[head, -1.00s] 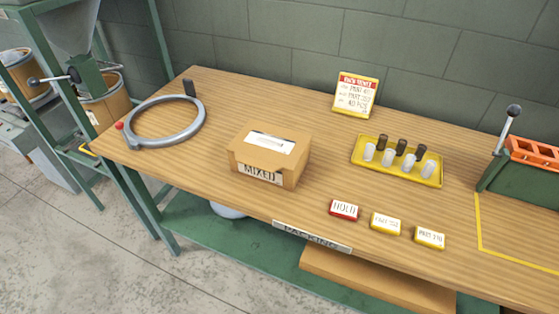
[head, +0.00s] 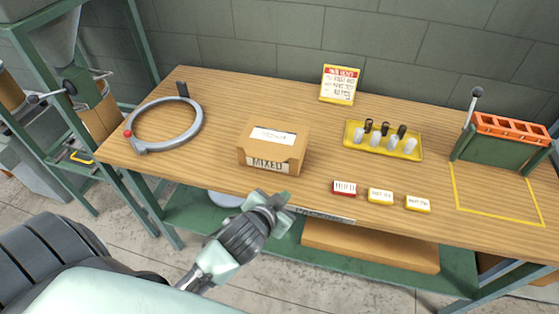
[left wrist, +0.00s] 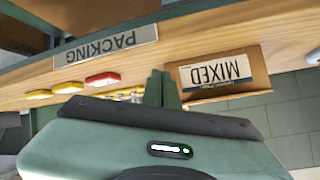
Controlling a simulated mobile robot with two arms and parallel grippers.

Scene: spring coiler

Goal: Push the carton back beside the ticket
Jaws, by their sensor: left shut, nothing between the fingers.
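The brown carton (head: 245,156) sits upright on the wooden bench, left of centre, with a MIXED label on its front and a white label on top. The ticket (head: 339,85), a yellow-framed card with a red header, stands at the back near the wall, behind and right of the carton. My left gripper (head: 281,198) is shut and empty, in front of the carton at the bench's front edge. A gap shows between them in the head view. In the left wrist view the carton (left wrist: 262,84) appears upside down beside the gripper fingers (left wrist: 163,88). My right gripper is not in view.
A yellow tray (head: 350,148) with several small cylinders stands right of the carton. Red HOLD (head: 344,187) and two yellow blocks lie near the front edge. A grey ring (head: 190,135) lies left. Bare wood lies between carton and ticket.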

